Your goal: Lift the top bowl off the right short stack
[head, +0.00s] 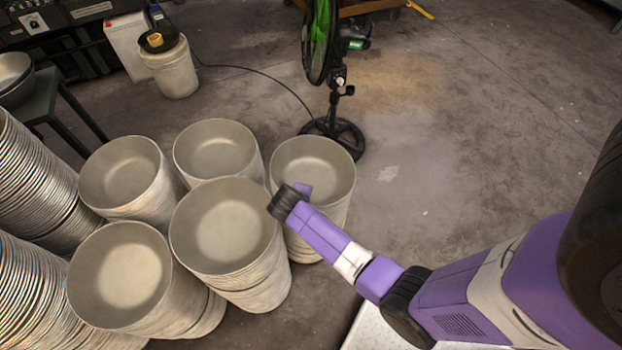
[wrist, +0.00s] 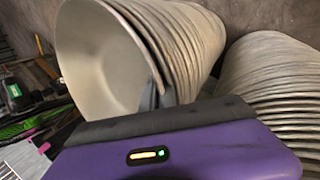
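The right short stack (head: 325,215) of pale metal bowls stands at the right end of the group in the head view. Its top bowl (head: 318,168) sits level with the stack, its inside showing. My gripper (wrist: 158,95) is at the near left rim of this stack; in the head view the wrist hides the fingers. In the wrist view, the top bowl (wrist: 95,60) fills the upper left, with the stacked rims behind it. The two dark fingers are close together, one on each side of its rim, and appear shut on it. The bowl shows no clear gap from the stack.
Other short bowl stacks stand close on the left, the nearest one (head: 225,225) beside my wrist. Tall stacks (head: 35,180) are at far left. A fan (head: 335,135) stands just behind the right stack. The floor to the right (head: 440,190) is clear.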

